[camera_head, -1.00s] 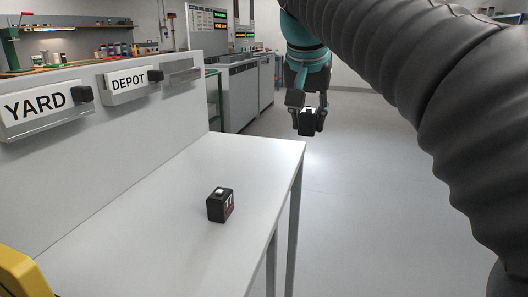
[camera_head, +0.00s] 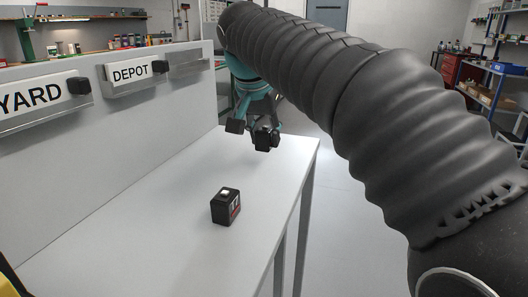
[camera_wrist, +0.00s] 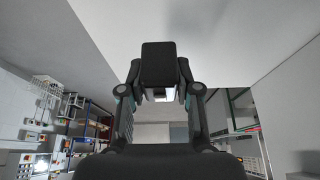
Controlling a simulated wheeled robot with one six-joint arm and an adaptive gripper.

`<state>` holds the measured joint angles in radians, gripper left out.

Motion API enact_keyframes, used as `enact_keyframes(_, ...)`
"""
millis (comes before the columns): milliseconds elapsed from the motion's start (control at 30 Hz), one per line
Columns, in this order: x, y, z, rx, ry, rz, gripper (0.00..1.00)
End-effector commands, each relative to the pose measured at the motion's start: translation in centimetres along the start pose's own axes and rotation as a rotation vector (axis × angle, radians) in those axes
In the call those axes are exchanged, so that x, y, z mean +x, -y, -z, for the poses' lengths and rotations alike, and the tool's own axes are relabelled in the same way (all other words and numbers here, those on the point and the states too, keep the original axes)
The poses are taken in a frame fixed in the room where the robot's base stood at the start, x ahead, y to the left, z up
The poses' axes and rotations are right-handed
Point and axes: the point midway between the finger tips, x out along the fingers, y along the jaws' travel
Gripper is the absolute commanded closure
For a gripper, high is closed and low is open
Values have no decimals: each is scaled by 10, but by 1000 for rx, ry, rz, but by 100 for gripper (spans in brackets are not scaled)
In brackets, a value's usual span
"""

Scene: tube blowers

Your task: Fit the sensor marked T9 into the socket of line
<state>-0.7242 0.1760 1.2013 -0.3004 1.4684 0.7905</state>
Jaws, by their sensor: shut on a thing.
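My gripper (camera_head: 260,133) is shut on a small black block (camera_wrist: 158,65) in the wrist view. It holds the block above the far right part of the table; no marking on it can be read. A second black block (camera_head: 225,207) stands on the table, with a white patch on top and a white and red label on its side, too small to read surely. On the upright panel, the DEPOT plate (camera_head: 133,74) and the YARD plate (camera_head: 35,101) each have a dark block at their right end. A third plate (camera_head: 188,66) shows no readable word.
The white table (camera_head: 150,220) is bare apart from the one block. The white panel (camera_head: 100,150) rises along its left side. Open floor (camera_head: 345,240) lies right of the table. A yellow object (camera_head: 8,280) shows at the lower left corner.

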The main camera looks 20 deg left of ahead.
Motion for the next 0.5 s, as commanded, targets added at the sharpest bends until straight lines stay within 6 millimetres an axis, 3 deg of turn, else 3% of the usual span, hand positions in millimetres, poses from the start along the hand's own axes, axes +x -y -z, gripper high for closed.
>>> enact_keyframes(300,33,2,-16,-2,1,-1,100)
enact_keyframes(500,37,2,-17,-1,-1,0,100)
